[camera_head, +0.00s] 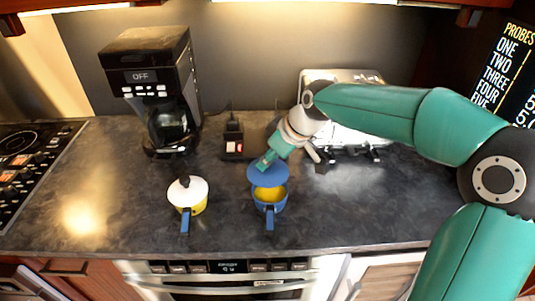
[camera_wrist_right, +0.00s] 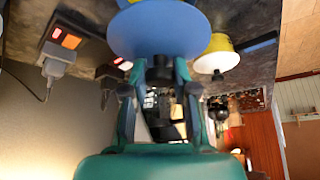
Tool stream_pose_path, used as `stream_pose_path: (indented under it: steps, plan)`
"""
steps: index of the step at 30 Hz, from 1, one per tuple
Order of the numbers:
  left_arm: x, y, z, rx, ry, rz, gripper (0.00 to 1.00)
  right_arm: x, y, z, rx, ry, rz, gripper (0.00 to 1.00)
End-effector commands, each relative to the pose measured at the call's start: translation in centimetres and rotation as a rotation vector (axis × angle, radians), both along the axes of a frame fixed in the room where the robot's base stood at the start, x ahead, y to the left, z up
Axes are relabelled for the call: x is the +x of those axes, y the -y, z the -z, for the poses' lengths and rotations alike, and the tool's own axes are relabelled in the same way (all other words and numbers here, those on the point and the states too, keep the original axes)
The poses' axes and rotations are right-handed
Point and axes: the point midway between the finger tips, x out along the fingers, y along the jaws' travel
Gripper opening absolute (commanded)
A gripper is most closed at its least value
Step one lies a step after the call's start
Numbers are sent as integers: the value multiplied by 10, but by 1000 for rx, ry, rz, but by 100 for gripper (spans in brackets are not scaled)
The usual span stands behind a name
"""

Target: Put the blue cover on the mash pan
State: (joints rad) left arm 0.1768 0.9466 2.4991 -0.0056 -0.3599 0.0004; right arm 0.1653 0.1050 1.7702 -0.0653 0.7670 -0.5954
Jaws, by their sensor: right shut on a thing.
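The blue cover (camera_head: 267,176) is a round disc over the back part of a blue pan (camera_head: 270,205) with yellow contents, the mash pan. The front of the yellow contents shows uncovered, and I cannot tell if cover and pan touch. My right gripper (camera_head: 265,163) is shut on the cover from above. In the right wrist view the cover (camera_wrist_right: 160,30) sits at the fingertips of the right gripper (camera_wrist_right: 158,75); it hides the mash pan there. My left gripper is not in view.
A yellow pan (camera_head: 199,207) with a white lid and blue handle stands to the left. A coffee maker (camera_head: 150,85), a small black device with a red switch (camera_head: 233,140) and a silver appliance (camera_head: 345,135) stand behind. The counter right of the pan is clear.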

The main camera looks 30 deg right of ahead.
Motion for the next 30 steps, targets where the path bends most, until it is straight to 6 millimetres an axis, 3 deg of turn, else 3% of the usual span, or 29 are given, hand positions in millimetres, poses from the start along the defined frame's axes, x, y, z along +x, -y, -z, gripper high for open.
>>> stream_pose_path:
  steps: [15, 30]
  plan:
    - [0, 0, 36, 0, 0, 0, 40, -2, 5, 47, 0, 0, 10, 4]
    - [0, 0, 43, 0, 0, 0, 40, -3, 5, 54, 0, 0, 12, 4]
